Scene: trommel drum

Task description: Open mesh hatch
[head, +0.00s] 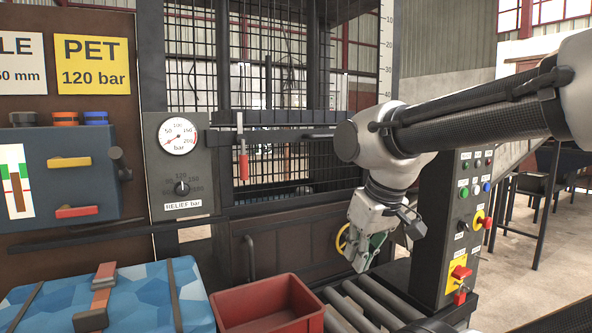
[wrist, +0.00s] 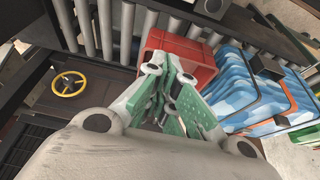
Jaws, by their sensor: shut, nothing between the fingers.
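A black wire mesh panel (head: 268,60) stands upright in a dark frame at the back of the head view. A dark crossbar (head: 275,117) runs along its lower edge, and a darker gap with mesh shows below. A red-handled lever (head: 243,160) hangs on the left side of this front. I cannot tell where the hatch's hinge or latch is. My gripper (head: 362,262) points down, right of and below the mesh, apart from it, above the roller area. Its green-padded fingers also show in the wrist view (wrist: 168,85), shut and empty.
A red bin (head: 268,305) and a blue patterned case (head: 105,298) stand front left. Rollers (head: 365,300) lie below my gripper. A yellow handwheel (head: 341,240) is close behind it. A button post (head: 455,230) stands right, a gauge panel (head: 180,165) left.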

